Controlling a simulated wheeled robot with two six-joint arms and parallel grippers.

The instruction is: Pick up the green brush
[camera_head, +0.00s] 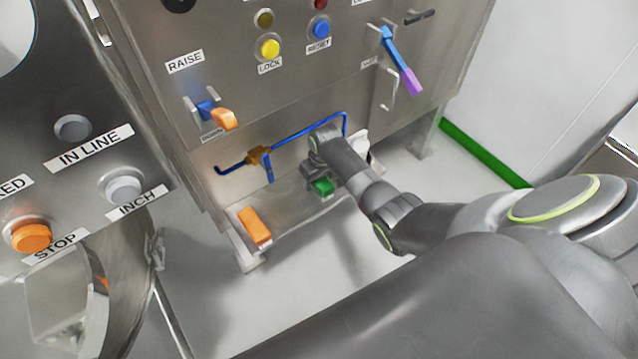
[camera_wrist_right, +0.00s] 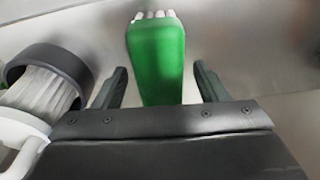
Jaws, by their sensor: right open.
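The green brush (camera_wrist_right: 157,62) has a green block body with pale bristles showing at its far end in the right wrist view. It lies between the two open fingers of my right gripper (camera_wrist_right: 160,88), with a gap visible on each side. In the head view the green brush (camera_head: 322,187) sits on the low steel ledge, partly hidden by my right gripper (camera_head: 312,172), which is right above and beside it. My left gripper is not in view.
An orange block (camera_head: 254,228) lies on the ledge to the left. A dark round brush-like item (camera_wrist_right: 48,82) and a white handled container (camera_wrist_right: 20,130) stand close left in the wrist view.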

